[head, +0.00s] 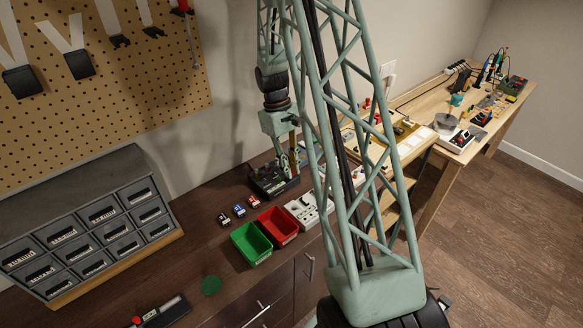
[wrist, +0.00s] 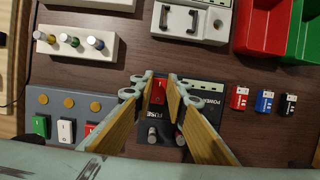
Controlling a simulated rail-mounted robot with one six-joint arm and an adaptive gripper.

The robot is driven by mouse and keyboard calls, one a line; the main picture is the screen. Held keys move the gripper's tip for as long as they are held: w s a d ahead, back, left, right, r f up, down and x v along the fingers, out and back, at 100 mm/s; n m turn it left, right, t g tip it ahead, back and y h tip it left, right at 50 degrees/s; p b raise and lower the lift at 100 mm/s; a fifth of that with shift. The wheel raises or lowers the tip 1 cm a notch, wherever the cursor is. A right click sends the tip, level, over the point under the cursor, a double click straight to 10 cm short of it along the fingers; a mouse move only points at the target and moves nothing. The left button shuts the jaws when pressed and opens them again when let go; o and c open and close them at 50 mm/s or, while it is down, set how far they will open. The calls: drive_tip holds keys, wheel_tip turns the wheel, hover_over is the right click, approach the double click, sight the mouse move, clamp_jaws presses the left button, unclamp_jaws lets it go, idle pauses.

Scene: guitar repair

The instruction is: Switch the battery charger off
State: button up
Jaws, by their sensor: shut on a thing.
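In the head view the black box (head: 267,184) stands on the dark cabinet top near the wall. My gripper (wrist: 160,90) points down with its yellow fingers close on both sides of the red switch, shut on it. It also shows in the head view (head: 292,165). The fingers hide part of the box, and the switch's position cannot be read.
A grey panel (wrist: 69,102) with yellow buttons and coloured switches sits close left of the box. White blocks (wrist: 75,42) and a white device (wrist: 191,18) are nearby. Small red, blue and black pieces (wrist: 264,101) lie right. Red (head: 279,224) and green (head: 250,244) bins stand in front.

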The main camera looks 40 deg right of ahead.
idle(0.4)
drive_tip(key=o, duration=0.9)
drive_tip(key=shift+c, duration=0.2)
drive_tip(key=shift+w+r, duration=0.1)
drive_tip(key=shift+r, duration=0.05)
drive_tip(key=v, duration=1.1)
drive_tip(key=shift+r, duration=0.3)
drive_tip(key=shift+w, duration=0.15)
